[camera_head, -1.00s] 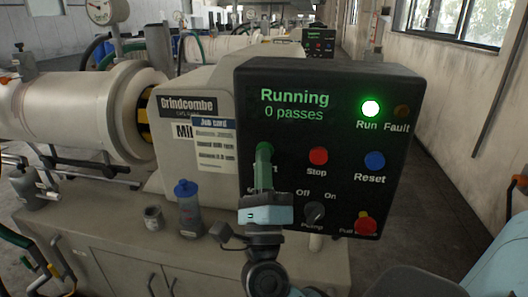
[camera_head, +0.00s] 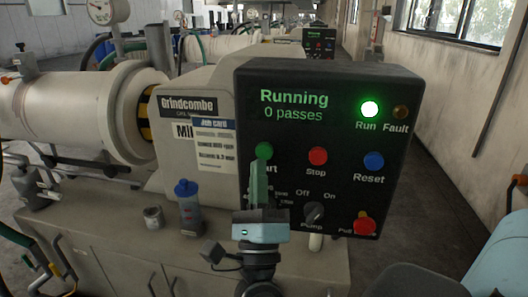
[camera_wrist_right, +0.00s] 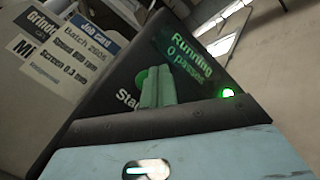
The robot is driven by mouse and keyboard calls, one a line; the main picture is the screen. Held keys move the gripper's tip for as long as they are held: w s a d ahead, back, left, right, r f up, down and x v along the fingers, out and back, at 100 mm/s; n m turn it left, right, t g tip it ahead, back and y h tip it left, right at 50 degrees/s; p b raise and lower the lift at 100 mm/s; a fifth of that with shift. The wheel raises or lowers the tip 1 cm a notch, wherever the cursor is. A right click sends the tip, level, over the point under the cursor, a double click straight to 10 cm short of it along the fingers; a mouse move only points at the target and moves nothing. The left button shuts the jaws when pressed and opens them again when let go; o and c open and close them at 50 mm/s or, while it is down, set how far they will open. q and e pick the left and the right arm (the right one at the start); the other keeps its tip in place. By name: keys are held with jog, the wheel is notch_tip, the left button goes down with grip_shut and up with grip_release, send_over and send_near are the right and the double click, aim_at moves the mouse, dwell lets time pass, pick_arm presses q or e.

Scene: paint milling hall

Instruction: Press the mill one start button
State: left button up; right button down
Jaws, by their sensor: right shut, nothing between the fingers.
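The mill control panel (camera_head: 336,190) faces me with its display lit, reading "Running" and "0 passes". Its green start button (camera_head: 264,151) is at the upper left, with the label partly hidden. My right gripper (camera_head: 259,169) is shut and empty. In the right wrist view the fingers (camera_wrist_right: 156,74) cover part of the green button (camera_wrist_right: 140,79). The exact gap cannot be told. My left gripper is not in view.
The green Run lamp (camera_head: 370,109) is lit and the Fault lamp (camera_head: 401,112) is dark. A red stop button (camera_head: 317,155), blue reset button (camera_head: 373,160), pump knob (camera_head: 314,211) and red push button (camera_head: 363,224) share the panel. A blue-capped bottle (camera_head: 190,212) stands at left.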

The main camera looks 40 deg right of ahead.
jog(key=shift+s+a, duration=0.95)
jog(key=shift+a, duration=0.2)
